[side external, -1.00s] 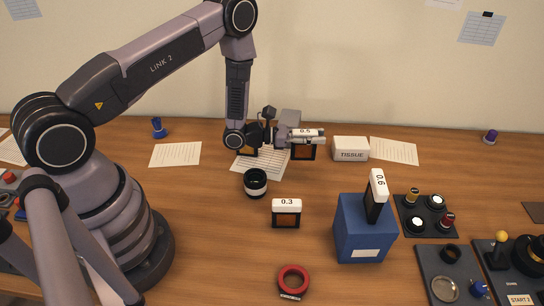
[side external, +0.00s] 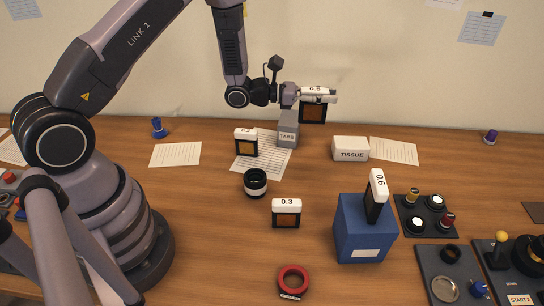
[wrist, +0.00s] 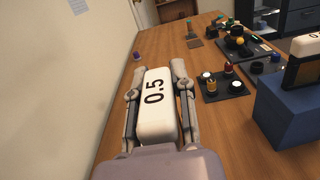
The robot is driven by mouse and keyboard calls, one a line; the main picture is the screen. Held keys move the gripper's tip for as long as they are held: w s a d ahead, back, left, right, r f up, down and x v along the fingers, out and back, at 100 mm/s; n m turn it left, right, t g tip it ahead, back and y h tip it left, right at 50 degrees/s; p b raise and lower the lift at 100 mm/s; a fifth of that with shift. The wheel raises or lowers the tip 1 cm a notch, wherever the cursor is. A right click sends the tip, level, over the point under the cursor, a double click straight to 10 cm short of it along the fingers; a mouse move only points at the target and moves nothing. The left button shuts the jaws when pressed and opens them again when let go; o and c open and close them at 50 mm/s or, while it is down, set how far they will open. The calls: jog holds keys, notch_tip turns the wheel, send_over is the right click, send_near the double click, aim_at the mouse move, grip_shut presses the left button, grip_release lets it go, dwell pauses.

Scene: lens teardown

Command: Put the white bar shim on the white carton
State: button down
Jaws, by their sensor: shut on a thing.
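The white bar shim marked 0.5 (wrist: 155,105) is held between the two fingers of my gripper (wrist: 157,78) in the wrist view. In the side view my gripper (side external: 325,95) holds it in the air; a dark square with an orange-brown middle (side external: 313,113) hangs below its white bar. The white carton, marked TISSUE (side external: 350,149), stands on the table, lower and to the right of the held shim. The carton is not visible in the wrist view.
Similar pieces marked 0.3 (side external: 286,214) and 0.6 (side external: 376,196) stand nearby, the latter on a blue block (side external: 362,242). A grey TABS carton (side external: 288,130) stands left of the held shim. Another piece (side external: 246,142) and a black-and-white ring (side external: 255,183) stand further left.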

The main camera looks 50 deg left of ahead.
jog(key=shift+w+d+f, duration=0.55)
jog(key=shift+w+f, duration=1.45)
jog(key=shift+w, duration=0.55)
jog(key=shift+w+d+f, duration=0.5)
jog(key=shift+w+f, duration=1.5)
jog(key=shift+w, duration=0.5)
jog(key=shift+w+d+f, duration=0.55)
jog(key=shift+w+f, duration=1.45)
jog(key=shift+w, duration=0.55)
jog(key=c, duration=1)
grip_release()
jog(key=shift+f, duration=0.1)
jog(key=shift+o, duration=0.2)
